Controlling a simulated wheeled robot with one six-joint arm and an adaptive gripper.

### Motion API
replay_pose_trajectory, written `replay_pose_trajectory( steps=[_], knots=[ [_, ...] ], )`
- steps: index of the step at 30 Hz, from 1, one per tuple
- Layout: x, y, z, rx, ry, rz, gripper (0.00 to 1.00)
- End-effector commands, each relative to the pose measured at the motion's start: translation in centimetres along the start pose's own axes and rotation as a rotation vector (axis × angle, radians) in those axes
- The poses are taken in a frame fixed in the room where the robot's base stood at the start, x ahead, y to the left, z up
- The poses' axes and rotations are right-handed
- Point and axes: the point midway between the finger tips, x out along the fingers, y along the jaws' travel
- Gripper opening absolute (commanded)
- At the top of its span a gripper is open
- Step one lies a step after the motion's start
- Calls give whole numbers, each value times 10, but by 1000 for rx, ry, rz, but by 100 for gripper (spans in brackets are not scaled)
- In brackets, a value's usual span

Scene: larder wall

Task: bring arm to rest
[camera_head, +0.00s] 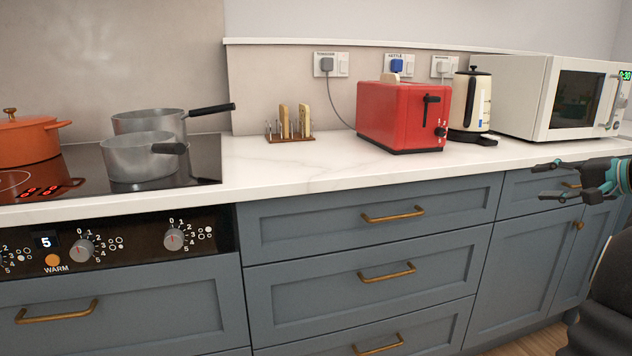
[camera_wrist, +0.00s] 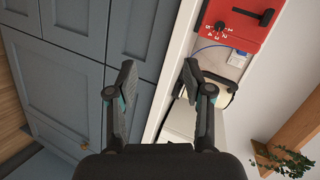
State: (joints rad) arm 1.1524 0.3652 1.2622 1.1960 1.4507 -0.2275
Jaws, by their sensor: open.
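My gripper (camera_head: 543,182) is at the right edge in the head view, in front of the blue-grey cabinets and just below the worktop edge. Its two fingers are spread apart with nothing between them. In the wrist view my gripper (camera_wrist: 158,80) also shows open and empty, its fingers pointing along the counter front. The red toaster (camera_wrist: 232,25) lies beyond the right finger there. My arm's links are mostly out of view at the right.
On the worktop (camera_head: 290,175) stand a red toaster (camera_head: 390,117), a toast rack (camera_head: 290,125), a cream kettle (camera_head: 470,102) and a microwave (camera_head: 560,95). Pans (camera_head: 140,158) and an orange pot (camera_head: 28,140) stand on the hob. Drawer handles (camera_head: 392,215) jut out from the cabinets.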

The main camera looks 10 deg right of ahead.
Motion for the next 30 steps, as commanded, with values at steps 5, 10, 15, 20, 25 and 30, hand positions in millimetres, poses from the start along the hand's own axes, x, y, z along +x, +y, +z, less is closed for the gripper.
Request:
replay_pose_trajectory(
  steps=[5,10,15,20,25,30],
  knots=[
    [7,49,18,80,11,154,51],
    [26,83,68,107,-17,344,51],
    [50,103,153,34,-86,563,51],
    [60,111,236,-116,-156,723,51],
    [61,117,317,-322,-225,829,51],
    [54,123,388,-554,-289,873,51]
  ],
)
